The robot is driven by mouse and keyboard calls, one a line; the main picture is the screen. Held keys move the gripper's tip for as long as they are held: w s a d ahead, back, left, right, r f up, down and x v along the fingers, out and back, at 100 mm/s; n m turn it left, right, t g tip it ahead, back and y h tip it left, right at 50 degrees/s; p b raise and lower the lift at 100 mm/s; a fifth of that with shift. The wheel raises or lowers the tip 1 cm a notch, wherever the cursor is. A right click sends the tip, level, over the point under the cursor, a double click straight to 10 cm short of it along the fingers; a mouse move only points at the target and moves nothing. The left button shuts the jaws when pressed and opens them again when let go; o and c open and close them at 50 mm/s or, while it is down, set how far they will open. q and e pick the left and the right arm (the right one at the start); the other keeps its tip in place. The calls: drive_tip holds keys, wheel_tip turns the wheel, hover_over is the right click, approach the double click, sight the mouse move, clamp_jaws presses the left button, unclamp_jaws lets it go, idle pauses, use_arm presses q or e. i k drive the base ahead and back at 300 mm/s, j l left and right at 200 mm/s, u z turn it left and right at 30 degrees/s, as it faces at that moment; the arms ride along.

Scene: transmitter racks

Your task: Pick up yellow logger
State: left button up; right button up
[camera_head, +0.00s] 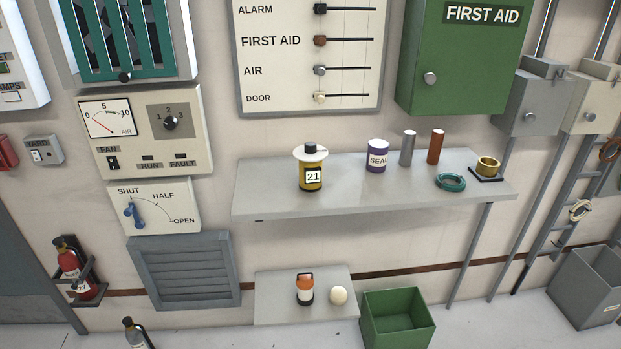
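A yellow cylinder (312,180) stands upright on the left part of the grey wall shelf (270,200). It has a white label reading "21", a wide pale disc on top and a black knob above that. It looks like the yellow logger, though no text on it says so. Neither of my grippers shows in the head view, and nothing is touching the cylinder.
On the shelf to its right are a purple SEAL can (377,158), grey (408,149) and red-brown (436,147) cylinders, a teal ring (450,181) and a brass cup (487,167). A green cabinet (465,60) hangs above. A green bin (397,325) stands below.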

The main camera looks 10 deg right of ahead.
sight(309, 165)
drive_tip(key=z, duration=0.4)
drive_tip(key=i+j+z, duration=0.1)
drive_tip(key=j+z, duration=0.15)
drive_tip(key=z, duration=0.2)
drive_tip(key=j+z, duration=0.25)
drive_tip(key=z, duration=0.2)
drive_tip(key=j+z, duration=0.3)
drive_tip(key=z, duration=0.2)
drive_tip(key=j+z, duration=0.15)
drive_tip(key=j, duration=0.35)
drive_tip(key=k+j+z, duration=0.1)
drive_tip(key=j, duration=0.35)
drive_tip(key=k+j+z, duration=0.15)
drive_tip(key=j, duration=0.3)
drive_tip(key=k+j+z, duration=0.15)
drive_tip(key=j, duration=0.55)
drive_tip(key=k+j, duration=0.15)
drive_tip(key=j, duration=0.1)
